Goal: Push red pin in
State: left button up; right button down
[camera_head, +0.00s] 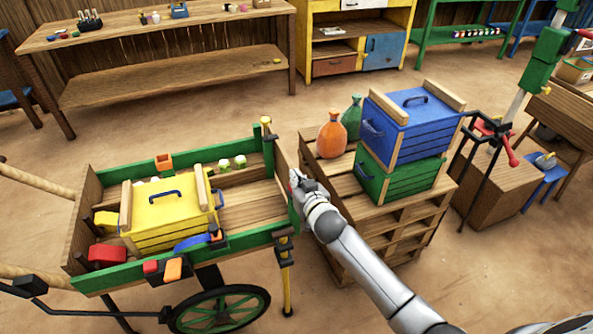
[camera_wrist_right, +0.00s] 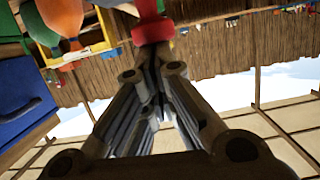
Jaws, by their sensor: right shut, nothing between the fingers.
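The red pin (camera_wrist_right: 152,29) shows in the right wrist view directly ahead of my right fingertips, with a round red end facing them. I cannot tell whether they touch. In the head view only a small bit of red (camera_head: 292,182) shows at the cart's right end, mostly hidden by my gripper. My right gripper (camera_head: 297,180) is shut and empty, close against the green corner of the cart (camera_head: 262,240). In the right wrist view its fingers (camera_wrist_right: 152,62) are together.
A yellow crate (camera_head: 165,218) sits in the cart. To the right, a pallet stack (camera_head: 390,225) bears a green crate (camera_head: 400,178), a blue crate (camera_head: 412,128) and two sacks (camera_head: 332,135). A balance stand with red parts (camera_head: 508,150) is further right. Open floor lies behind the cart.

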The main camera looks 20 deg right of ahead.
jog(key=shift+s+f, duration=0.15)
jog(key=shift+f, duration=0.2)
jog(key=r+p, duration=0.2)
jog(key=r, duration=0.1)
jog(key=r+p, duration=0.1)
jog(key=p, duration=0.1)
jog(key=shift+w+d+r, duration=0.15)
jog(key=shift+w+r, duration=0.1)
jog(key=shift+r, duration=0.1)
jog(key=v, duration=1)
jog(key=shift+b, duration=0.4)
jog(key=shift+f, duration=0.1)
jog(key=s+d+f+n+g, duration=0.1)
jog(key=s+f+g, duration=0.2)
jog(key=s+f, duration=0.85)
jog(key=s+d+f+g, duration=0.1)
jog(key=s+f+g, duration=0.25)
jog(key=f, duration=1.75)
jog(key=s+f+g, duration=0.2)
jog(key=s+f, duration=0.4)
jog(key=s, duration=0.5)
jog(key=s+f+n+g, duration=0.1)
jog(key=s+f+g, duration=0.2)
jog(key=s, duration=0.9)
jog(key=s+f+g, duration=0.2)
jog(key=s+f, duration=0.7)
jog(key=s, duration=0.3)
jog(key=shift+f+h, duration=0.25)
jog(key=shift+h, duration=0.15)
